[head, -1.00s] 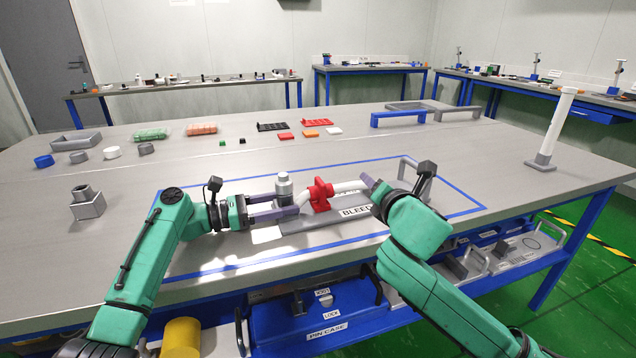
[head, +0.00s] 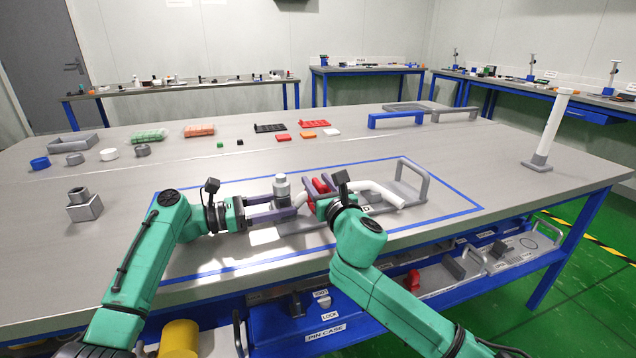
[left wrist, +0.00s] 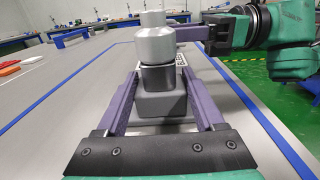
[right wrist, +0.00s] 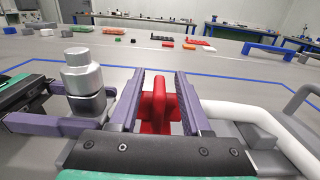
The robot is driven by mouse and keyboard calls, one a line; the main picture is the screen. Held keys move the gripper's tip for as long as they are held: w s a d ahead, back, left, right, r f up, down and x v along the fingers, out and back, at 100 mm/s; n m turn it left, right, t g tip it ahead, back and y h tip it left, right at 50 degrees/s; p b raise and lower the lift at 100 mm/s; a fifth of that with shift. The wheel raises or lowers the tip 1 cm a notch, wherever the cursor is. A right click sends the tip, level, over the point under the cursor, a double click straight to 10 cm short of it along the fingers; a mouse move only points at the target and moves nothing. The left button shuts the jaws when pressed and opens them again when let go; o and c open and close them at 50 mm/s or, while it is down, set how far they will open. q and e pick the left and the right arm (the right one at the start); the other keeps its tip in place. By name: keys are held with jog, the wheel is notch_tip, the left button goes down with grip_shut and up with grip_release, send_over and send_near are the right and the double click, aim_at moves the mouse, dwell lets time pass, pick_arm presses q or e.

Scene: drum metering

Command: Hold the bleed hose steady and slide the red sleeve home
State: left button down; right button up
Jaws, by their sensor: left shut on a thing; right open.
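The red sleeve (head: 320,186) sits on the white bleed hose (head: 376,190) over a grey plate on the bench. My left gripper (head: 272,208) is shut on the silver metal fitting (head: 282,190) at the hose's left side. The fitting stands upright between its fingers in the left wrist view (left wrist: 155,75). My right gripper (right wrist: 160,76) is open, with one finger on each side of the red sleeve, which shows between them in the right wrist view (right wrist: 157,112). I cannot tell whether the fingers touch it. My right gripper partly hides the sleeve and hose in the head view.
A grey handle frame (head: 424,180) stands right of the hose, inside blue tape lines. A grey socket block (head: 84,205) stands at left. Several small parts, trays and a blue bracket (head: 396,119) lie farther back. A white post (head: 552,125) stands at right.

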grip_shut()
dwell(1.4)
